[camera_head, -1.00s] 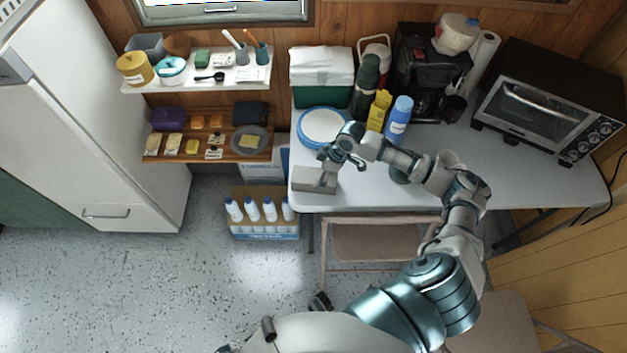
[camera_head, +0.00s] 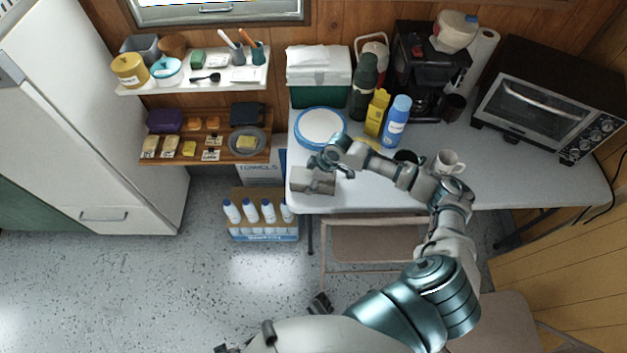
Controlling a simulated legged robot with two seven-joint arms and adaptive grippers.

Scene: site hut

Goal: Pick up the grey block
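The grey block (camera_head: 299,183) lies flat at the front left corner of the white table, with a darker patch or shadow across its middle. My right gripper (camera_head: 328,167) is over the block's back edge, and its fingers look spread apart. Nothing shows between them. I cannot tell the exact height of the fingers above the block.
The white table (camera_head: 372,195) has clear room right of the block. A white mug (camera_head: 447,162) stands right of my forearm. A chair (camera_head: 375,240) is in front.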

